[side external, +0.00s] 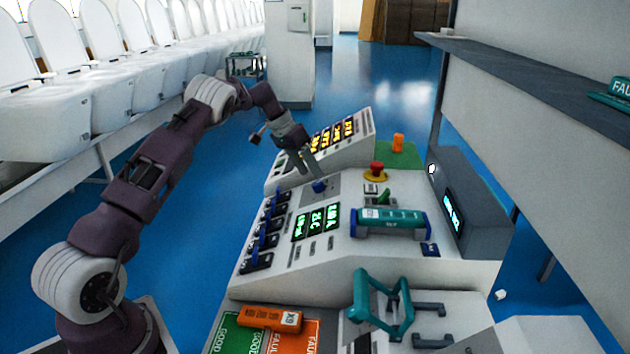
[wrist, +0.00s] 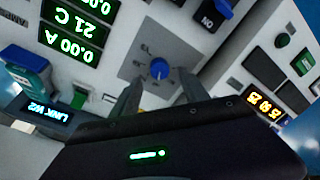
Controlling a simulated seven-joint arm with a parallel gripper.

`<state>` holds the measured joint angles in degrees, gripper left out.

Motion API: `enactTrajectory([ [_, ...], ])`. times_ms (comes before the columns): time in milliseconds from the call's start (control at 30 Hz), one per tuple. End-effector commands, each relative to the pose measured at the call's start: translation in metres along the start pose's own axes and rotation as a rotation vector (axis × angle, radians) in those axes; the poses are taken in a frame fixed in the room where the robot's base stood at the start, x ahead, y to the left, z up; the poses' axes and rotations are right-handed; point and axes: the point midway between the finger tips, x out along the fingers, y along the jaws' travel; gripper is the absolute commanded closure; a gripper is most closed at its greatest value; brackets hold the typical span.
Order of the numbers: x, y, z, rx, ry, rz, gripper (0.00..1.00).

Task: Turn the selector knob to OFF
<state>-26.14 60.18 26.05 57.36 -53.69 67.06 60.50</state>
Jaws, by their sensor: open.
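The selector knob is a small blue knob (wrist: 159,69) on a grey dial plate (wrist: 139,63) in the wrist view. Small labels ring it, upside down and too small to read surely, so I cannot tell which position it points to. In the side view the knob (side external: 319,186) sits on the upper left of the sloped console (side external: 345,252). My gripper (side external: 309,172) is open just above the knob, pointing down. In the wrist view the fingertips of my gripper (wrist: 159,80) are apart on either side below the knob; I cannot tell whether they touch it.
Green displays (side external: 316,221) and a row of blue-lever switches (side external: 264,233) lie nearby. A red emergency button (side external: 376,170) and a teal-handled device (side external: 390,221) stand to the right. Behind is a panel with amber displays (side external: 333,134). An orange device (side external: 270,318) lies in front.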

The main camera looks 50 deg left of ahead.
Motion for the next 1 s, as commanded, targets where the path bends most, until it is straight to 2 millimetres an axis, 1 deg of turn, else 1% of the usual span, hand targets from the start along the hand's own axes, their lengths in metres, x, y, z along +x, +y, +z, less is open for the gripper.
enactTrajectory([
  [33,0.011,0.0,0.001,-0.001,-0.003,0.0,0.47],
  [100,0.024,0.001,0.001,0.0,-0.003,0.0,0.47],
  [200,0.038,0.0,0.0,0.0,-0.001,-0.001,0.47],
  [300,0.044,0.0,0.0,0.0,-0.001,-0.002,0.47],
  [533,0.045,0.0,0.0,-0.001,0.0,-0.002,0.47],
  [667,0.045,0.001,0.0,-0.001,0.0,-0.001,0.73],
  [700,0.045,0.001,0.0,-0.001,0.0,-0.001,0.81],
  [767,0.045,0.0,0.0,-0.001,0.0,-0.002,0.92],
  [800,0.045,0.0,0.0,-0.001,0.0,-0.002,1.0],
  [1000,0.045,0.0,0.0,-0.008,0.0,-0.003,1.0],
])
